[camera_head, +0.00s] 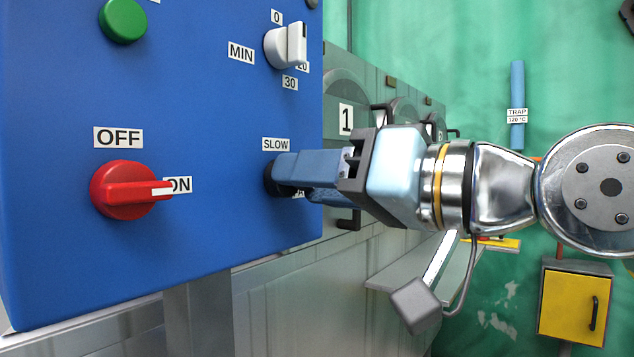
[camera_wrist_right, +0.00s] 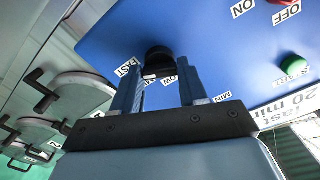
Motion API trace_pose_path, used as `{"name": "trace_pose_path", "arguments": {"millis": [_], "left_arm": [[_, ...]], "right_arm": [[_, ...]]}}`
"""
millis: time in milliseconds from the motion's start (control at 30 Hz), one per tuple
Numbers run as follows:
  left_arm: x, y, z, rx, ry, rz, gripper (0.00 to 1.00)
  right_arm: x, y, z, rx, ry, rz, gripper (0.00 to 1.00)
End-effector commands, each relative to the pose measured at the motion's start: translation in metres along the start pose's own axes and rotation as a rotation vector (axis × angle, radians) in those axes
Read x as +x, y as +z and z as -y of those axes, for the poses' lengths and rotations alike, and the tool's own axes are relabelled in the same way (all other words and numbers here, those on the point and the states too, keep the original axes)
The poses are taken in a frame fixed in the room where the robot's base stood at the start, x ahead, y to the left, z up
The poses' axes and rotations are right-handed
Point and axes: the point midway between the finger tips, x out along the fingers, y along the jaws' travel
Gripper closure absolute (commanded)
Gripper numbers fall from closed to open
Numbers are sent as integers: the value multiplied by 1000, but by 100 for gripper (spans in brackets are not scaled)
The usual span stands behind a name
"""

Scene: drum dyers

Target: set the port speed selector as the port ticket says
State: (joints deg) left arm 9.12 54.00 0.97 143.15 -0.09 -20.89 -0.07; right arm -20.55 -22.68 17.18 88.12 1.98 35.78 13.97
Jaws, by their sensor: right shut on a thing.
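The port speed selector is a black knob (camera_wrist_right: 158,60) on the blue control panel (camera_head: 215,130). A SLOW label (camera_head: 276,145) is above it in the head view, and a FAST label (camera_wrist_right: 127,68) is beside it in the wrist view. My right gripper (camera_head: 284,176) is shut on this knob, one finger on each side. A white mark shows at the knob's edge; which label it points to I cannot tell. A white ticket (camera_wrist_right: 291,108) at the wrist view's right edge reads "Fast" and "20 min", partly cut off. My left gripper is out of view.
A red switch (camera_head: 126,191) points to ON. A white dial (camera_head: 286,45) marked MIN is above the selector. A green button (camera_head: 123,20) is at upper left. Grey machines with round doors (camera_wrist_right: 75,97) stand behind the panel. A yellow box (camera_head: 572,305) hangs at lower right.

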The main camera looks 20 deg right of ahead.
Motion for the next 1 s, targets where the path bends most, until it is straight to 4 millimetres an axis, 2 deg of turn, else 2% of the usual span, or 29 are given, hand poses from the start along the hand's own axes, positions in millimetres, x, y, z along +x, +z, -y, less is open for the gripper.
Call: {"name": "trace_pose_path", "arguments": {"millis": [300,767,800,933,1000], "left_arm": [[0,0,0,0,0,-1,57],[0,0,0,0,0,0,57],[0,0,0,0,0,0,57],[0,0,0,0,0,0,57],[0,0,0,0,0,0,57]], "right_arm": [[0,0,0,89,1,0,88],[0,0,0,101,0,0,88],[0,0,0,101,0,0,51],[0,0,0,100,0,0,32],[0,0,0,100,0,0,32]]}}
